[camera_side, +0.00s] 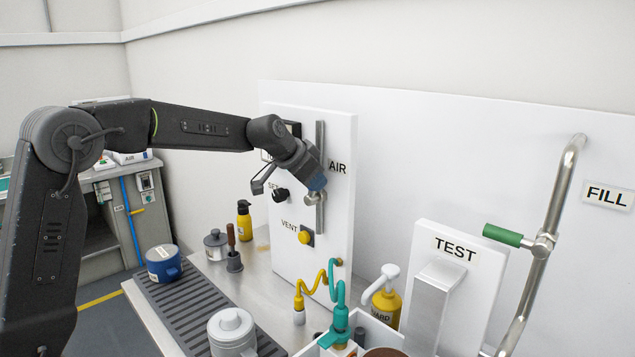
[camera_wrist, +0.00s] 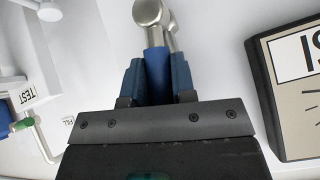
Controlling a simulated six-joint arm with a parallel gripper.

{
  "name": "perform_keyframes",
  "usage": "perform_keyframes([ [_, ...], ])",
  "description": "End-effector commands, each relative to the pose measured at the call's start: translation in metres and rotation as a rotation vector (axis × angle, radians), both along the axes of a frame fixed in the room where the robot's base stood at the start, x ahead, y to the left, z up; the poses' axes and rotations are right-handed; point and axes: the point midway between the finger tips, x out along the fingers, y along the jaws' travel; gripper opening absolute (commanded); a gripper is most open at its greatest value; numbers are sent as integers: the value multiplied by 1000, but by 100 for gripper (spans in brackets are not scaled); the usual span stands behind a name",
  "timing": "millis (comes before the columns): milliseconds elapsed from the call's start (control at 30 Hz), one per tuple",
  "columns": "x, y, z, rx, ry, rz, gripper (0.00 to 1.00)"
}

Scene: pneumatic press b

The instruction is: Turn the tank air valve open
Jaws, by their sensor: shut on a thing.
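The air valve sits on a vertical metal pipe (camera_side: 320,145) beside the AIR label on the white panel. Its silver body (camera_side: 311,198) shows just below my gripper (camera_side: 314,180). In the wrist view the valve body (camera_wrist: 150,12) is at the top, with its blue handle (camera_wrist: 155,72) running down from it. My gripper (camera_wrist: 158,82) is shut on this blue handle, a dark blue finger on each side. In the side view the gripper hides most of the handle, so its exact angle is hard to tell.
A black knob (camera_side: 281,195) and the yellow VENT button (camera_side: 305,238) are close to my gripper on the panel (camera_side: 340,225). Yellow and teal coiled hoses (camera_side: 338,300) stand below. At right are the TEST block (camera_side: 470,270) and a pipe with a green-handled valve (camera_side: 503,236).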

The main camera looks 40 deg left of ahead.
Motion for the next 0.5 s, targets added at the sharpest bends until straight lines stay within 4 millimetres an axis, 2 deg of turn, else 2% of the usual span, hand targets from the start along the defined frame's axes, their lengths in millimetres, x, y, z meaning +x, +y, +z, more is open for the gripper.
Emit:
perform_keyframes([
  [33, 0, 6, -1, -29, 2, 5, 0],
  [500, 0, 14, -1, -204, 4, 2, 0],
])
